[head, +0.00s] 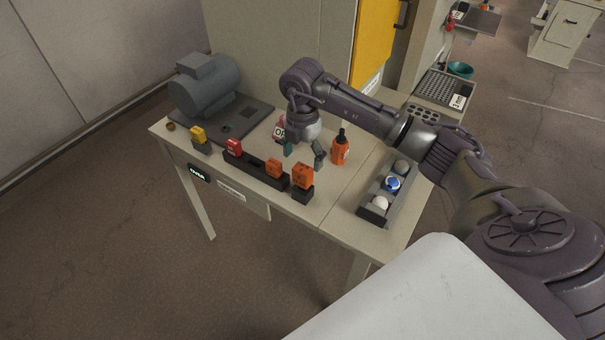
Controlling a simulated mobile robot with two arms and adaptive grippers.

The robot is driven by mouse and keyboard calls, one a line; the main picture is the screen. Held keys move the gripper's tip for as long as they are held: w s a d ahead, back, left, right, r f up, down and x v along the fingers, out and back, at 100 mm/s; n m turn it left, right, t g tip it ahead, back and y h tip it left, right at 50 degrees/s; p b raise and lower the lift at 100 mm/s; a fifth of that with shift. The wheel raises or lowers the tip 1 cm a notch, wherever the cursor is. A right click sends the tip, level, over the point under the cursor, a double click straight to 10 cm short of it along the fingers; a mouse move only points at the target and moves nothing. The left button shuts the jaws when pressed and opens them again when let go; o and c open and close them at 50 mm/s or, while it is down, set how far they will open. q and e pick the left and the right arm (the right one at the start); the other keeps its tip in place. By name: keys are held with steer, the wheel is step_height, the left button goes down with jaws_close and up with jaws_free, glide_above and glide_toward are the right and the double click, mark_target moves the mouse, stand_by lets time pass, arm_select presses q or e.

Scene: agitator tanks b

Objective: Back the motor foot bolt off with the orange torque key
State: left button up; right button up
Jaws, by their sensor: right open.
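A grey motor (205,85) stands on a dark base plate (250,118) at the table's far left. A small green-marked spot (227,127) on the plate's front may be the foot bolt; it is too small to tell. An orange key head (273,168) sits at the right end of a black rack (250,169). A larger orange block (302,176) stands on its own dark base beside it; I cannot tell which is the torque key. My right gripper (304,153) is open and empty, above the table behind these orange pieces. My left gripper is out of view.
A red key (234,147) shares the rack and a yellow one (198,134) stands left. An orange bottle (340,149) is close right of my gripper, with a red tag (280,128) behind. A tray (373,212) of round pieces lies right. The front right tabletop is clear.

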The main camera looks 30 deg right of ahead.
mark_target(303, 168)
step_height(303, 168, down, 2)
steer(key=shift+f, duration=0.25)
steer(key=shift+f+p, duration=0.3)
steer(key=shift+p, duration=0.1)
step_height(303, 168, down, 4)
steer(key=shift+r+p, duration=0.15)
steer(key=shift+p, duration=0.55)
steer(key=shift+f, duration=0.45)
steer(key=c, duration=1.4)
